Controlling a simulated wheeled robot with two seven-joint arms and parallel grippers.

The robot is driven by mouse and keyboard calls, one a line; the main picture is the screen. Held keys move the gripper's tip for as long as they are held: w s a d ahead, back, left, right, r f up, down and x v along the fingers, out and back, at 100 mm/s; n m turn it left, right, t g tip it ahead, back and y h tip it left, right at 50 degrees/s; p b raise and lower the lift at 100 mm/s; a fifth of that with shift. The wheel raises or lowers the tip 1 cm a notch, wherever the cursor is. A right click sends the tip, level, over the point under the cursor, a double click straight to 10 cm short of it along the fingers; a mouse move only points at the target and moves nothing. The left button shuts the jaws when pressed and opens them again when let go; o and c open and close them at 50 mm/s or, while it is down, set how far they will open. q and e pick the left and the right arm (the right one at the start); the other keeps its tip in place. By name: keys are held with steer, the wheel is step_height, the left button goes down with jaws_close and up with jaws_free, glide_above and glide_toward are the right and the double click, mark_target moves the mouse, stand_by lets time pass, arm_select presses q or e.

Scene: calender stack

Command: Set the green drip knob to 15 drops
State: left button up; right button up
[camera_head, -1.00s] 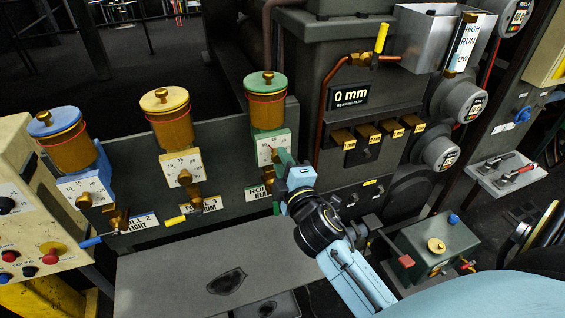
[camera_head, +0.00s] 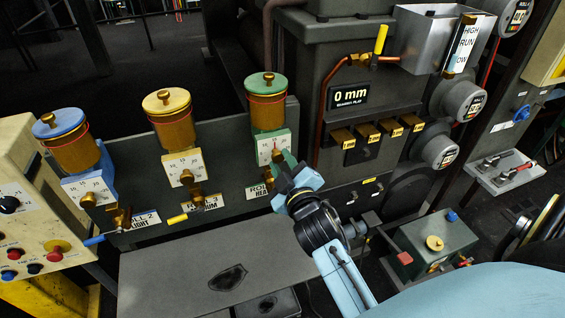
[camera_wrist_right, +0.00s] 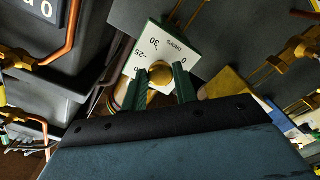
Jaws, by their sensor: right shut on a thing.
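The green drip oiler (camera_head: 267,112) is the rightmost of three lidded oilers, with a pale dial plate (camera_head: 272,147) below its cup. In the right wrist view the plate (camera_wrist_right: 152,50) shows 25, 30 and 0, but the 15 mark is hidden or unreadable. The brass drip knob (camera_wrist_right: 160,74) sits between the two green fingers of my right gripper (camera_wrist_right: 160,86), which is shut on it. In the head view my right gripper (camera_head: 283,168) covers the knob and the plate's lower part. The pointer's setting cannot be read. My left gripper is not in view.
The yellow-lidded oiler (camera_head: 172,118) and blue-lidded oiler (camera_head: 72,140) stand to the left with brass knobs. A black "0 mm" display (camera_head: 348,97) and several brass-topped blocks (camera_head: 368,134) are on the right. A grey plate (camera_head: 180,280) lies below.

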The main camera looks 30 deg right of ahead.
stand_by(0.3)
steer(key=o, duration=0.9)
steer(key=shift+o, duration=0.2)
